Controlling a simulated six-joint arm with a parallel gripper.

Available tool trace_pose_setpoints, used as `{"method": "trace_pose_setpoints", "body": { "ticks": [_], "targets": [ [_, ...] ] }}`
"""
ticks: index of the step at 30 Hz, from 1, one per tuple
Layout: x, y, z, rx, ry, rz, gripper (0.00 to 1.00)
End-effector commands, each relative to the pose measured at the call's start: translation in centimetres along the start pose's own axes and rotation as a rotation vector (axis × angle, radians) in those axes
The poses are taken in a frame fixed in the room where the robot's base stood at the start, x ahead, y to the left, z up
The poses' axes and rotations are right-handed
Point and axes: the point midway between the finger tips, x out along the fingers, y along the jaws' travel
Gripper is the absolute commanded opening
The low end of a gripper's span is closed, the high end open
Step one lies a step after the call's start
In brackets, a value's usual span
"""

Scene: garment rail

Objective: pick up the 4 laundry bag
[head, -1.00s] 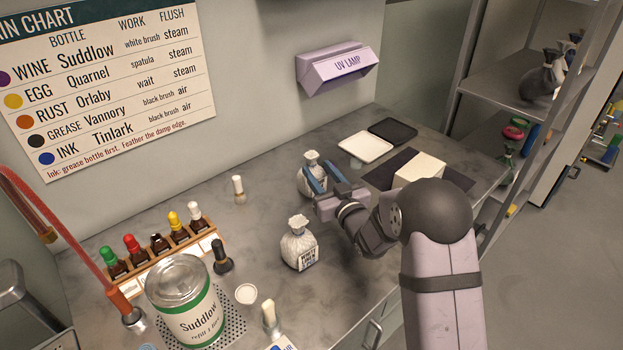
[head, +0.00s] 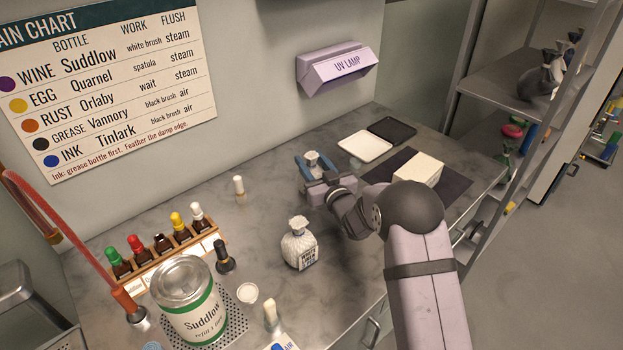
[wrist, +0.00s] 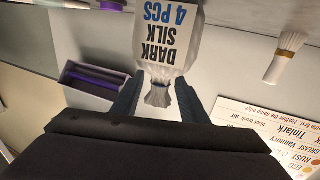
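A white laundry bag with a tied neck (head: 312,158) stands on the counter, mostly hidden behind my gripper. In the wrist view the bag (wrist: 167,35) appears upside down; its label reads "DARK SILK 4 PCS", and a dark blue tie rings its neck. My gripper (head: 314,161) has its blue fingers on either side of the bag's neck. The wrist view shows my gripper (wrist: 158,98) open, with gaps between the fingers and the gathered neck. A second white bag (head: 299,243) stands nearer on the counter; its label is too small to read surely.
A white tray (head: 364,146) and a black tray (head: 392,131) lie behind. A pale block (head: 418,169) sits on a dark mat (head: 459,182) to the right. A rack of bottles (head: 165,253) and a Suddlow tin (head: 190,305) stand front left. A UV lamp (head: 338,68) hangs on the wall.

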Motion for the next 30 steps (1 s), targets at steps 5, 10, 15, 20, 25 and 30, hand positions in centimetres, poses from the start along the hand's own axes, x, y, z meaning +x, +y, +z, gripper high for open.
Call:
{"method": "trace_pose_setpoints", "body": {
  "ticks": [5,10,15,20,25,30],
  "targets": [
    [0.0,0.0,0.0,0.000,0.000,0.000,0.23],
    [0.0,0.0,0.0,0.000,0.000,0.000,0.00],
    [0.0,0.0,-0.1,-0.001,0.003,0.000,0.00],
    [0.0,0.0,-0.3,-0.001,0.003,0.000,0.00],
    [0.0,0.0,-1.7,-0.001,0.006,0.000,0.00],
    [0.0,0.0,-4.2,-0.002,0.007,-0.001,0.00]
  ]
}}
